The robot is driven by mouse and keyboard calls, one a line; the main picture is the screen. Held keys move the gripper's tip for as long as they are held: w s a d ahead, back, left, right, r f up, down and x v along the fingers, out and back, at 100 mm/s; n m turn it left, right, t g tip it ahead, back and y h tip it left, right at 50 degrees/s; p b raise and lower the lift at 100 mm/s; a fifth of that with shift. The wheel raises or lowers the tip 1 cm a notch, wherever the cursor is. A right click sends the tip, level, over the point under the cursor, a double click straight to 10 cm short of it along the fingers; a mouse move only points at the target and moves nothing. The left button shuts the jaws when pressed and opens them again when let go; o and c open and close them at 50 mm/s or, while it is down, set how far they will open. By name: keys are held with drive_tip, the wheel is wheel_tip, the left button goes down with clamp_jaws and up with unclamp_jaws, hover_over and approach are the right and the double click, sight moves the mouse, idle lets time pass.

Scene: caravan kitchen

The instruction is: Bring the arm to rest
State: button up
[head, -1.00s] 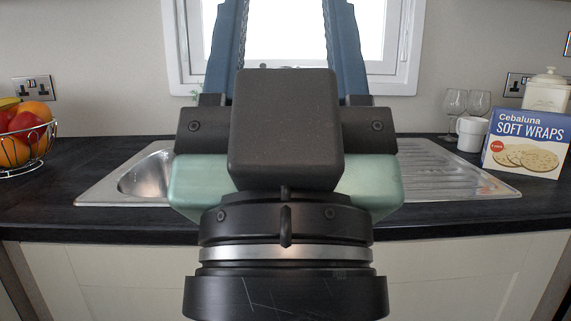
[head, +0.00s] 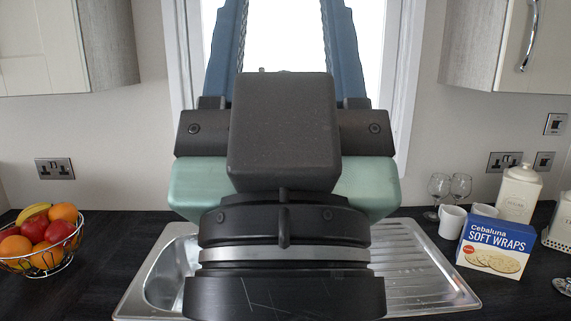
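My gripper (head: 281,35) fills the middle of the head view and points up the picture, in front of the window. Its two blue fingers stand wide apart with only the bright window between them. Nothing is held. The far ends of the fingers run to the top edge of the picture. The gripper's body hides the middle of the sink (head: 424,268) and part of the window frame.
A wire fruit basket (head: 52,268) stands on the dark worktop (head: 65,300) at left. At right are a soft wraps box (head: 495,248), mugs (head: 452,221), glasses (head: 439,187) and a lidded jar (head: 519,193). Wall cupboards (head: 65,45) hang at upper left and right.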

drive_tip(key=shift+r+p, duration=1.05)
drive_tip(key=shift+r, duration=0.85)
